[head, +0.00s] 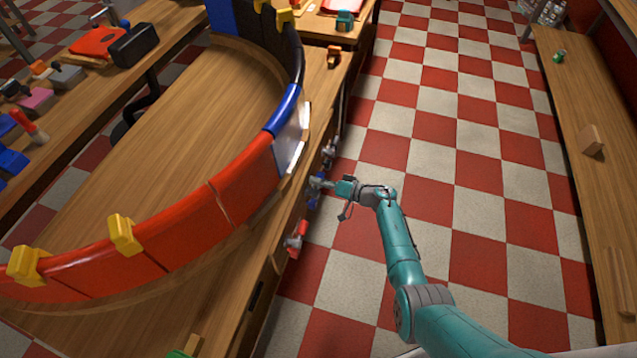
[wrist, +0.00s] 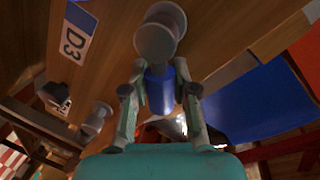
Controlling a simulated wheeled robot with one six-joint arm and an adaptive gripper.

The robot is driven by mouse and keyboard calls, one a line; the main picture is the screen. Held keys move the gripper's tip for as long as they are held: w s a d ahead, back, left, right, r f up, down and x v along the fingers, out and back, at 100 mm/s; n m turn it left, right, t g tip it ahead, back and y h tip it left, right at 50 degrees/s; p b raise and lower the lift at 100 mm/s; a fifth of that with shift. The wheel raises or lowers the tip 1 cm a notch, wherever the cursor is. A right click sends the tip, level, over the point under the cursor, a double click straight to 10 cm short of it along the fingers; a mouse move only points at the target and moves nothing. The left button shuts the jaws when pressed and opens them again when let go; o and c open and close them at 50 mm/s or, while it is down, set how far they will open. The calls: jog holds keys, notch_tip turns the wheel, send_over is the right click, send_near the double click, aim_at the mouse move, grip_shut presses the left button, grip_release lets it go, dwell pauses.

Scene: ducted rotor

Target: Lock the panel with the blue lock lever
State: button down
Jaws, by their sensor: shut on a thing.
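My gripper (head: 322,184) is at the side face of the wooden bench, below the curved duct ring. In the wrist view, my gripper (wrist: 161,90) has its two fingers on either side of the blue lock lever (wrist: 160,84), touching it. The lever sits beneath a grey round knob-like mount (wrist: 155,42) on the wood. In the head view the blue lever (head: 313,202) is small and partly hidden by the gripper. The ring has red panels (head: 247,182) and a blue section (head: 283,110); which panel the lever locks cannot be told.
A red lever (head: 297,238) and another fitting (head: 328,152) stick out of the same bench side. A "D3" label (wrist: 74,38) is beside the mount. A blue surface (wrist: 262,105) is close on the right. The checkered floor (head: 440,150) is clear; a side bench (head: 585,110) stands right.

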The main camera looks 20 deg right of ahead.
jog(key=m, duration=0.1)
jog(key=f+m, duration=0.1)
jog(key=m, duration=0.1)
jog(key=shift+w+d+f+g, duration=0.1)
jog(key=shift+w+d+g, duration=0.1)
jog(key=shift+w+g, duration=0.15)
jog(key=shift+f+m+g+y, duration=0.25)
jog(key=shift+f+m+g, duration=0.1)
jog(key=shift+m, duration=0.45)
jog(key=shift+f+m+g+y, duration=0.2)
jog(key=shift+f+m+y, duration=0.1)
jog(key=shift+m, duration=0.5)
jog(key=shift+f, duration=0.15)
jog(key=c, duration=0.9)
grip_release()
jog(key=v, duration=1.2)
